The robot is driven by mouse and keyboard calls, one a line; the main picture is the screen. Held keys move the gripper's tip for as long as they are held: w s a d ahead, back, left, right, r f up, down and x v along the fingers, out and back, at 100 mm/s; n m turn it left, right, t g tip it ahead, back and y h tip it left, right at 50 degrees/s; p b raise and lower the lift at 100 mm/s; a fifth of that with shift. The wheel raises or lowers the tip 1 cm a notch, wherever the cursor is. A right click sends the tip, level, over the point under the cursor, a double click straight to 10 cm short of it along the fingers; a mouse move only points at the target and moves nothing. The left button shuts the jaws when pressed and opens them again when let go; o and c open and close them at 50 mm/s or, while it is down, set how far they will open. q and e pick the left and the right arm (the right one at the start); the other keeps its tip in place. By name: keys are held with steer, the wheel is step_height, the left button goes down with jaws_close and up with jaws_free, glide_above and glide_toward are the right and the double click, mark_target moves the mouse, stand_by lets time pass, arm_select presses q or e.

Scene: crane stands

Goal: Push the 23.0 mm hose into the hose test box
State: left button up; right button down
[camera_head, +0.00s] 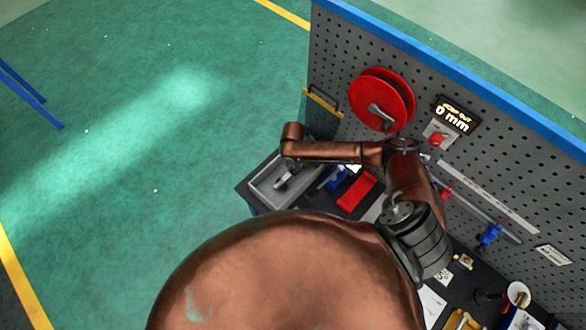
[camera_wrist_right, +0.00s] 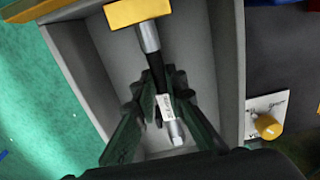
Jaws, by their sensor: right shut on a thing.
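My right gripper (camera_head: 283,183) reaches down into a grey open-topped tray (camera_head: 258,193) at the left end of the bench. In the right wrist view, its dark fingers (camera_wrist_right: 160,108) are shut on a black hose-like piece (camera_wrist_right: 156,72) with metal ends and a white label (camera_wrist_right: 165,107). The label is too small to read. A yellow block (camera_wrist_right: 137,11) sits at the piece's far end; I cannot tell whether they are joined. A display (camera_head: 453,115) on the pegboard reads "0 mm". I cannot identify the hose test box for certain. My left gripper is out of view.
A red reel (camera_head: 382,100) and a small box with a red button (camera_head: 438,135) are on the pegboard (camera_head: 340,65). A red block (camera_head: 357,190) lies right of the tray. A yellow cap (camera_wrist_right: 267,127) stands just outside the tray's right wall. Green floor is open at left.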

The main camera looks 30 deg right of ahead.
steer(key=c, duration=1.9)
jaws_free()
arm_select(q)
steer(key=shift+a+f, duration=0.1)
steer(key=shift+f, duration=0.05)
arm_select(e)
steer(key=shift+f, duration=0.1)
